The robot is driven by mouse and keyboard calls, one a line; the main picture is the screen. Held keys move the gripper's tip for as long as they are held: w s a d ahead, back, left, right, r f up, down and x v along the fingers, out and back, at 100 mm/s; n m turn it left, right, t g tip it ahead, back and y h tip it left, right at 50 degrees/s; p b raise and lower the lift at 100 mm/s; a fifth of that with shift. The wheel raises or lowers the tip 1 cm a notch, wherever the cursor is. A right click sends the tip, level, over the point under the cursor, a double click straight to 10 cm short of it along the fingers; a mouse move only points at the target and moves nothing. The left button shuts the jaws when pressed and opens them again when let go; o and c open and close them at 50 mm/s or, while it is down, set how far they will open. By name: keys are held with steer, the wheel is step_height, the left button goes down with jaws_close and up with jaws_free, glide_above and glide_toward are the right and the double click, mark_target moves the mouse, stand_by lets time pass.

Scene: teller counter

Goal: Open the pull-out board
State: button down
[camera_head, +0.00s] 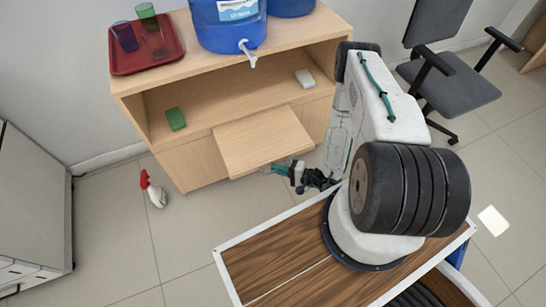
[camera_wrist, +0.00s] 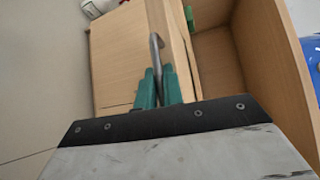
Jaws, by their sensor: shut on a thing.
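The pull-out board (camera_head: 265,140) is a light wooden panel that juts out from the front of the wooden cabinet (camera_head: 190,163), below its open shelf. In the wrist view the board's edge (camera_wrist: 176,42) rises in the middle, with a grey metal handle (camera_wrist: 156,50) on it. My gripper (camera_head: 284,168) is low at the board's front edge. In the wrist view its green fingers (camera_wrist: 158,88) are shut on the handle, one on each side. The handle is not clear in the head view.
On the cabinet top are a red tray (camera_head: 150,50) with cups and a blue water container (camera_head: 230,24). The shelf holds a green item (camera_head: 176,119) and a white item (camera_head: 305,78). An office chair (camera_head: 450,80) is at right.

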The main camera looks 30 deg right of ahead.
steer(key=s, duration=0.5)
steer(key=shift+s+a, duration=0.15)
steer(key=shift+a, duration=0.25)
steer(key=c, duration=1.5)
jaws_free()
steer(key=shift+d, duration=0.1)
